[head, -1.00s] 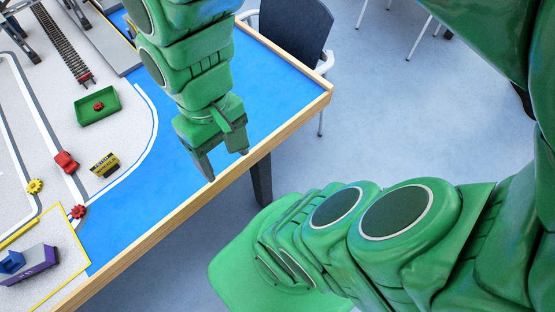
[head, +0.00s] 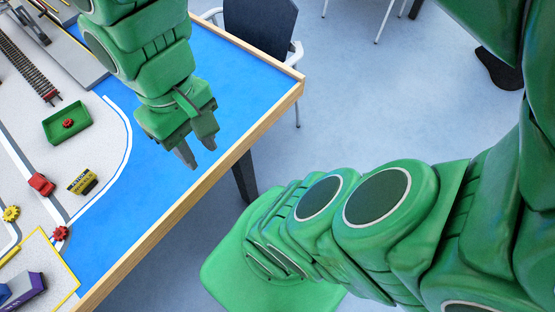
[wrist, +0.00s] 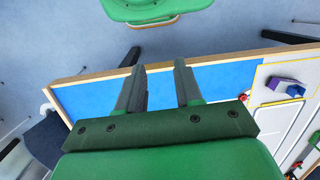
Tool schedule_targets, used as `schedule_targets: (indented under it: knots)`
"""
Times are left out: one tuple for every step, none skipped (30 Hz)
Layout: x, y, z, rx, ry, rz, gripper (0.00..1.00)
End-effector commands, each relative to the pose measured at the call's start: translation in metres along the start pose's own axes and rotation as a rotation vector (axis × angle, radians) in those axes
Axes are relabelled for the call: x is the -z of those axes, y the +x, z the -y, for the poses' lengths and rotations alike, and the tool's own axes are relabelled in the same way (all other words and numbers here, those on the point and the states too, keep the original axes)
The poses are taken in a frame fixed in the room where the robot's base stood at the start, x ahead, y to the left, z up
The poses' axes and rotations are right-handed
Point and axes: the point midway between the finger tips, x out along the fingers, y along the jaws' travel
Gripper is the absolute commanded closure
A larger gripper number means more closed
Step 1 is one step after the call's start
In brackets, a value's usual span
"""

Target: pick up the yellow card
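The yellow card (head: 82,181) is a small yellow-and-black lettered piece on the grey part of the table mat, at left in the head view. It lies right of a red toy car. I cannot make it out in the wrist view. My gripper (head: 200,157) is over the blue border of the table, well to the right of the card and apart from it. In the wrist view my gripper (wrist: 160,78) has its two fingers spread, with nothing between them.
A green tray (head: 53,133) holding a red gear, the red car (head: 41,184), a yellow gear (head: 11,213), a red gear (head: 60,233) and a purple block (head: 22,291) are on the table. A wooden rim (head: 205,187) edges it. The blue strip is clear.

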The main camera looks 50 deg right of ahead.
Motion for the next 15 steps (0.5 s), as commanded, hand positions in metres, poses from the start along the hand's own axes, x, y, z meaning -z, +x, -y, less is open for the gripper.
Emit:
schedule_targets:
  knots:
    - [-0.001, -0.008, -0.02, -0.064, 0.065, 0.001, 0.65]
    - [-0.002, -0.012, -0.02, -0.064, 0.065, 0.004, 0.65]
    - [-0.003, -0.018, -0.019, -0.064, 0.065, 0.005, 0.65]
    - [-0.003, -0.022, -0.019, -0.064, 0.065, 0.004, 0.65]
    - [0.0, -0.021, -0.017, -0.054, 0.072, 0.009, 0.65]
    - [0.004, -0.021, -0.013, -0.041, 0.082, 0.014, 0.65]
    - [0.007, -0.021, -0.011, -0.032, 0.09, 0.017, 0.65]
    - [0.009, -0.021, -0.008, -0.024, 0.098, 0.02, 0.65]
    - [0.013, -0.021, -0.005, -0.012, 0.108, 0.023, 0.65]
    - [0.016, -0.021, -0.002, -0.001, 0.116, 0.024, 0.65]
    - [0.019, -0.022, 0.001, 0.009, 0.125, 0.025, 0.65]
    - [0.023, -0.023, 0.004, 0.022, 0.137, 0.026, 0.65]
    - [0.026, -0.024, 0.008, 0.033, 0.146, 0.028, 0.65]
    - [0.03, -0.024, 0.011, 0.045, 0.157, 0.03, 0.65]
    - [0.035, -0.025, 0.015, 0.061, 0.171, 0.034, 0.65]
